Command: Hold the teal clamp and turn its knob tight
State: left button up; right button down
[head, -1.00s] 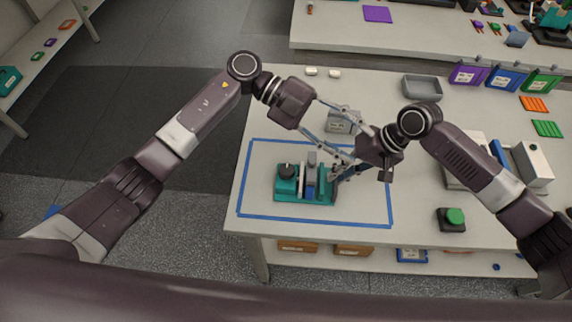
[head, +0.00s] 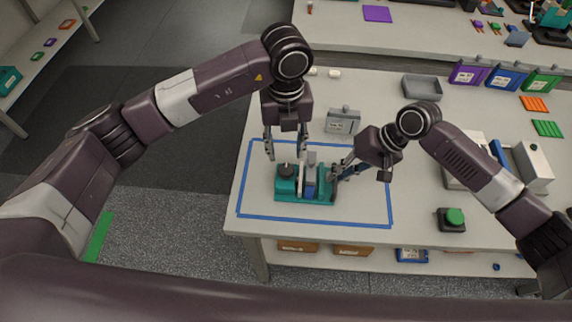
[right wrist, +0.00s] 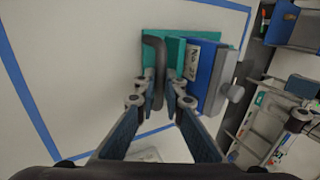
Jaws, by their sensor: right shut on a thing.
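My right gripper (head: 343,172) is shut on the clamp's dark grey handle (right wrist: 154,50) at the clamp's right end. My left gripper (head: 285,154) points down above the knob, fingers spread and empty. Its fingertips look apart from the knob.
A grey labelled box (head: 342,122) stands just behind the clamp. A grey tray (head: 422,87) and coloured bins (head: 507,78) are at the back right. A green button (head: 455,216) sits at the right. The tape outline (head: 310,221) is otherwise mostly clear.

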aim_at(286, 169)
pick_arm(q)
notch_tip(286, 169, down, 8)
jog(key=shift+r, duration=0.2)
jog(key=shift+c, duration=0.5)
jog(key=c, duration=0.8)
